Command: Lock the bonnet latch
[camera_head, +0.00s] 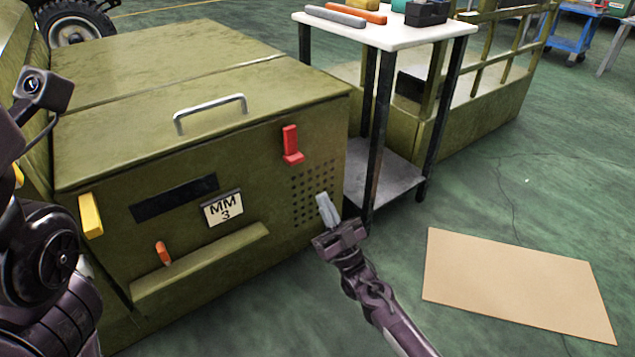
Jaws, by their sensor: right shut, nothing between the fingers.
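The olive-green bonnet (130,120) has a silver handle (210,112) on top and appears down over the front panel. A red latch (291,145) is on the upper right of the front panel, its long part pointing up. My right gripper (325,207) is shut and empty, in front of the perforated grille, below and right of the red latch and apart from it. My left arm stands at the left edge; its fingers do not show.
A yellow piece (90,215) and an orange lever (163,253) are on the front panel, with an MM 3 plate (223,208) and a ledge (200,262). A white-topped table (400,32) stands behind right. A cardboard sheet (515,285) lies on the open floor.

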